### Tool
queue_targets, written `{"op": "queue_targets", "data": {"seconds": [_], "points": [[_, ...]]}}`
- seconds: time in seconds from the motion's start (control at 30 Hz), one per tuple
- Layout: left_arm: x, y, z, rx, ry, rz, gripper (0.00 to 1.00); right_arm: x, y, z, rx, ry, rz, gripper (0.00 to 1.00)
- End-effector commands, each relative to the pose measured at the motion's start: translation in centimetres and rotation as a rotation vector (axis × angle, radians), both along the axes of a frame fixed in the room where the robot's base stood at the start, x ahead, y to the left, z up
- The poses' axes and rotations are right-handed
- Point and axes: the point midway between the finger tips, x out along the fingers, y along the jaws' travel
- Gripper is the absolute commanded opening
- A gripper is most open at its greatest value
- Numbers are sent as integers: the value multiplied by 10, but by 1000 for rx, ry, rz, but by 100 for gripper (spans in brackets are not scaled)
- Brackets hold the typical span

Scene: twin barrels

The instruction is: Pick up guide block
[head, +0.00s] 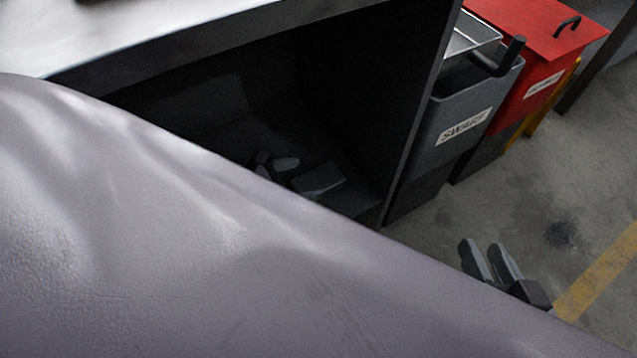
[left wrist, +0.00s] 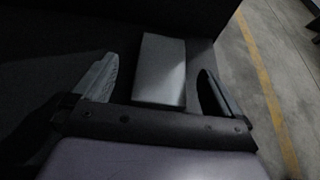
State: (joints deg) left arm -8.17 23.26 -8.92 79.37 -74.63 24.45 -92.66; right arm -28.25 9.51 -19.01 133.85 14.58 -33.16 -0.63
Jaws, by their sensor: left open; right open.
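The guide block is a plain grey rectangular block (head: 320,179) on the dark floor of the open cabinet in the head view. In the left wrist view the block (left wrist: 161,68) lies between and a little beyond my left fingers, with gaps on both sides. My left gripper (left wrist: 156,78) is open and empty; in the head view only part of it (head: 275,162) shows beside the block, the rest hidden behind my large pale arm link. My right gripper (head: 489,260) is open and empty over the concrete floor, outside the cabinet.
The cabinet's side panel (head: 420,115) stands right of the block, and its top (head: 180,45) overhangs it. A grey bin marked SWARF (head: 465,125) and a red lidded bin (head: 540,40) stand further right. The concrete floor near my right gripper is clear.

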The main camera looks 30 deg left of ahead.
Motion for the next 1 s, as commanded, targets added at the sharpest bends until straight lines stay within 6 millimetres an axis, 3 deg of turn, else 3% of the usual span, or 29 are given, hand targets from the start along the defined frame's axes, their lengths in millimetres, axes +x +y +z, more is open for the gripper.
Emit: {"op": "queue_targets", "data": {"seconds": [0.4, 0.7, 0.73, 0.77, 1.0], "points": [[39, -28, -26, -5, 0, 3, 100, -3, -12, -2, -67, -83, -22, 43], [43, -31, -27, -5, 1, 2, 100, -3, -13, 0, -74, -94, -25, 43], [43, -31, -27, -5, 1, 2, 97, -3, -13, 0, -74, -94, -25, 43], [43, -31, -27, -5, 1, 2, 87, -3, -13, 0, -74, -94, -25, 43], [43, -31, -27, -6, 1, 2, 9, -3, -13, 0, -74, -94, -24, 43]]}}
